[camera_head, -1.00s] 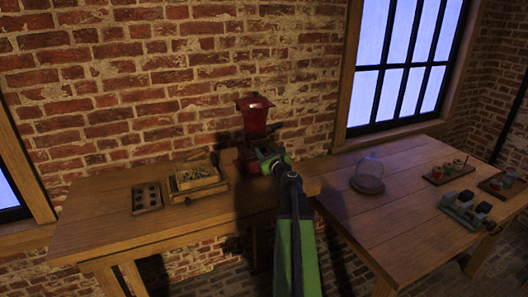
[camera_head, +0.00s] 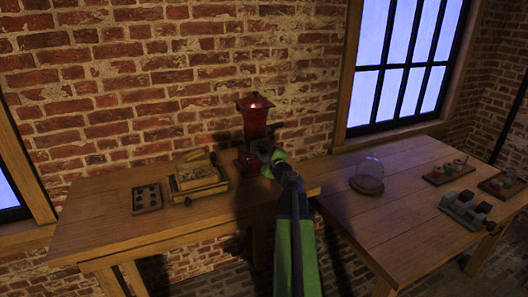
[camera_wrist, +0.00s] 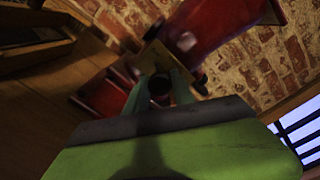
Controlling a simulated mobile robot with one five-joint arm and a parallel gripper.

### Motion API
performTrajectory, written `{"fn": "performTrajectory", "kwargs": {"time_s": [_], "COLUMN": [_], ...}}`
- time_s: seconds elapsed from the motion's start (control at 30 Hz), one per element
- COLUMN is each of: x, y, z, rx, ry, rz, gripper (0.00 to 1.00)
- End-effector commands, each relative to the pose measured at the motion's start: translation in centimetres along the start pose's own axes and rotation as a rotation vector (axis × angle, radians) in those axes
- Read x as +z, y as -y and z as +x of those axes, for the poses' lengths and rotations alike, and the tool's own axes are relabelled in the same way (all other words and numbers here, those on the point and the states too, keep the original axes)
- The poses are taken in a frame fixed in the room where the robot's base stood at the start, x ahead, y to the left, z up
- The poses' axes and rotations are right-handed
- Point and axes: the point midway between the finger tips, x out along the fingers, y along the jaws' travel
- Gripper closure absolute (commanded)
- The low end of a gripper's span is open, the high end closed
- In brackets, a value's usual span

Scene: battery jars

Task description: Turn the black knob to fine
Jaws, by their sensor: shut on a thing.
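The red grinder (camera_head: 255,117) stands upright at the back of the left table, against the brick wall. My gripper (camera_head: 266,153) is at the front right of its lower part and hides some of it. In the wrist view, my two grey-green fingers (camera_wrist: 161,82) reach toward the red body (camera_wrist: 214,25) and a tan plate (camera_wrist: 155,58) on it. They are closed on a small dark round knob (camera_wrist: 160,91), which looks like the black knob. The view is dim, and I cannot read any fine or coarse mark or tell the knob's setting.
A wooden tray (camera_head: 203,187) with small pieces and a block with dark holes (camera_head: 147,198) lie left of the grinder. A glass dome (camera_head: 369,170) and several small trays (camera_head: 468,211) stand on the right table. The left table's front is clear.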

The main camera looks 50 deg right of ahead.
Motion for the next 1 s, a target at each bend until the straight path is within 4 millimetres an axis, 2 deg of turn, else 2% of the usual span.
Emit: {"fn": "performTrajectory", "kwargs": {"time_s": [0.67, 0.7, 0.83, 1.0], "x": [-0.12, -0.12, -0.1, -0.07], "y": [-0.02, -0.02, -0.01, -0.02], "z": [-0.12, -0.12, -0.1, -0.07], "rx": [0.001, 0.001, 0.0, 0.001], "ry": [-0.002, -0.002, -0.001, -0.001], "rz": [-0.063, -0.062, -0.061, -0.061], "gripper": [1.0, 0.67, 0.5, 0.49]}}
